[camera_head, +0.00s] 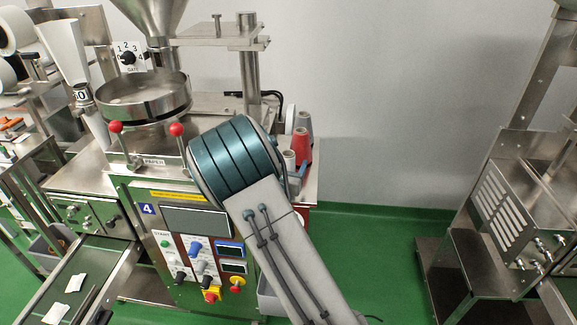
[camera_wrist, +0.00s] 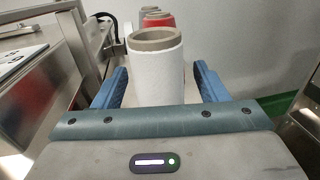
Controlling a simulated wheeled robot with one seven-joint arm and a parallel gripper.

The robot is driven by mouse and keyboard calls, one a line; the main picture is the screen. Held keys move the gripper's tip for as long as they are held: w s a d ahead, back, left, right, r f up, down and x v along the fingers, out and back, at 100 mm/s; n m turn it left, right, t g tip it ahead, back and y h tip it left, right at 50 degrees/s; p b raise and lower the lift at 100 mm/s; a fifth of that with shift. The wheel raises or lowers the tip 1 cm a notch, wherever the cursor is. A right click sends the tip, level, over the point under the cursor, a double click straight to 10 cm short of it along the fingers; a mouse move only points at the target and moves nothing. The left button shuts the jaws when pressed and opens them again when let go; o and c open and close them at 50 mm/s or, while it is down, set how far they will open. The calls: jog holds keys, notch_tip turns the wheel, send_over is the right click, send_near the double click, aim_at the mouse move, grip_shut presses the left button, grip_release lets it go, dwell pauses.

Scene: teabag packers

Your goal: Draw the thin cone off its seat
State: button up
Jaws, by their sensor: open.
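A white cone with a grey-brown open top (camera_wrist: 155,75) stands upright in the wrist view, between the two blue fingers of my gripper (camera_wrist: 161,78). The fingers are open, one on each side, with a visible gap to the cone. Its lower part and seat are hidden behind my gripper's body. I cannot tell by size which is the thin one.
The cones stand in a row on the right side of the steel packing machine (camera_head: 160,215). Its metal frame (camera_wrist: 75,60) is close on the left in the wrist view. A plain wall (camera_head: 390,100) and green floor (camera_head: 370,250) lie open to the right.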

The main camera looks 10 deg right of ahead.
jog(key=shift+w+d, duration=0.25)
jog(key=shift+w, duration=0.1)
jog(key=shift+c, duration=0.3)
jog(key=c, duration=1)
jog(key=shift+r, duration=0.15)
jog(key=shift+r+b, duration=0.8)
jog(key=shift+r, duration=4.2)
